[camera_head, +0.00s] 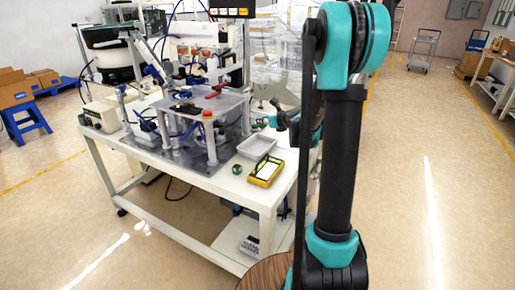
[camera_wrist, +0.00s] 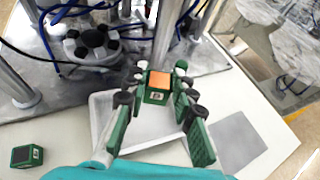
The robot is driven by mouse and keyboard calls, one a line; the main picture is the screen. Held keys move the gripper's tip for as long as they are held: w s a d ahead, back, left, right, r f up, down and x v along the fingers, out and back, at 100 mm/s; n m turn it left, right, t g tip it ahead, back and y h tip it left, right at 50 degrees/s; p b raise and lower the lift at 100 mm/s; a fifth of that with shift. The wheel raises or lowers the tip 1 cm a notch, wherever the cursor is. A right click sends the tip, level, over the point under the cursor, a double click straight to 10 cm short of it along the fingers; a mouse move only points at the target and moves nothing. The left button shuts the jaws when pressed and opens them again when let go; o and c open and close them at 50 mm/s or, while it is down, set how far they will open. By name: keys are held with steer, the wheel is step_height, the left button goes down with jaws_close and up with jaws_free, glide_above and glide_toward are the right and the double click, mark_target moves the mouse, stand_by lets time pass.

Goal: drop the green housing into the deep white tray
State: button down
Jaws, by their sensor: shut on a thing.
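The green housing (camera_wrist: 158,87), a small block with an orange top face, sits between my fingertips in the wrist view. My gripper (camera_wrist: 157,93) is shut on it. The deep white tray (camera_wrist: 146,128) lies below and behind the housing in that view, partly covered by my fingers. In the head view the white tray (camera_head: 257,146) stands on the white table. There my gripper (camera_head: 274,116) shows only in part beside my arm, above and behind the tray, and the held housing is hard to make out.
Another small green block with a dark top (camera_wrist: 27,156) lies on the table left of the tray; it also shows in the head view (camera_head: 237,182). A yellow-framed object (camera_head: 265,170) lies in front of the tray. A metal fixture (camera_head: 200,115) with posts stands close behind and left.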

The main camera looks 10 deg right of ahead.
steer(key=shift+f, duration=2.4)
steer(key=c, duration=1.2)
jaws_free()
steer(key=v, duration=1.2)
steer(key=shift+r, duration=0.15)
